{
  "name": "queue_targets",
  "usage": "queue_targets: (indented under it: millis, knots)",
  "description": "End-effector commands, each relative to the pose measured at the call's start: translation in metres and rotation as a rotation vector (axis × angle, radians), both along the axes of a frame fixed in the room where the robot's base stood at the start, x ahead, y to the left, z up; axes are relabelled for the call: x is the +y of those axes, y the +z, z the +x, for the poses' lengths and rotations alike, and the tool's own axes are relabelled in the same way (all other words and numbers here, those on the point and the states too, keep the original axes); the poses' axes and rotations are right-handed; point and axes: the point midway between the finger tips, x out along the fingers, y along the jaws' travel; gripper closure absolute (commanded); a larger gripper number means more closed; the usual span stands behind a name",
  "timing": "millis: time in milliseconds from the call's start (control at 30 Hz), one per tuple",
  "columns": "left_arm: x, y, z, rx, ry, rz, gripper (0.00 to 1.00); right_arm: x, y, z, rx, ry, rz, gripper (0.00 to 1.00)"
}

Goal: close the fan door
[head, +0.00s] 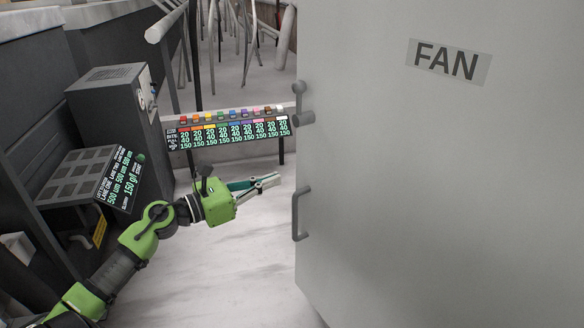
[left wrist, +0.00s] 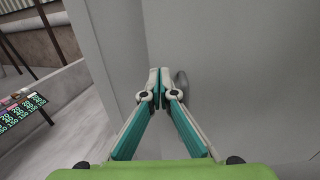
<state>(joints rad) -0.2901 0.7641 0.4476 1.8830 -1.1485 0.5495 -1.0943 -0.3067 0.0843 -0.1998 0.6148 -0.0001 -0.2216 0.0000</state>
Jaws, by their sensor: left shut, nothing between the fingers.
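The fan door (head: 440,180) is a large grey panel that fills the right side of the head view, with a "FAN" label (head: 449,62) near its top. A vertical bar handle (head: 298,213) and a round latch (head: 302,117) are on its left edge. My left gripper (head: 277,179) is shut and empty, just left of the door's edge and a little above the bar handle. In the left wrist view its fingertips (left wrist: 159,72) point at a grey panel (left wrist: 240,80), with a rounded grey part (left wrist: 181,79) just behind them. Contact cannot be told. My right gripper is not in view.
A dark control cabinet (head: 110,85) and a slanted display panel (head: 120,178) stand at the left. Behind is a rack with coloured blocks and number displays (head: 228,134). A grey pipe (head: 166,24) juts in above. Pale floor (head: 235,260) is clear below my left arm.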

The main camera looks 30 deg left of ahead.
Motion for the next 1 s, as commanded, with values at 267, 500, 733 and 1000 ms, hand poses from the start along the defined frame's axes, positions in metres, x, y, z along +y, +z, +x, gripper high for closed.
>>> queue_targets:
  millis: [267, 500, 733, 1000]
  knots:
    - [-0.017, 0.004, 0.041, -0.002, 0.001, -0.001, 1.00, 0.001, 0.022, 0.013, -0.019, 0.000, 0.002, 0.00]
    - [-0.025, 0.001, 0.058, -0.001, 0.001, -0.001, 1.00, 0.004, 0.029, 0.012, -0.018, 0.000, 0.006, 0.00]
    - [-0.026, -0.001, 0.060, 0.001, 0.000, -0.001, 1.00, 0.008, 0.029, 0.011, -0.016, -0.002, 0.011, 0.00]
    - [-0.024, -0.003, 0.061, 0.000, -0.004, 0.000, 1.00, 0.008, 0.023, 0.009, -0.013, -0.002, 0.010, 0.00]
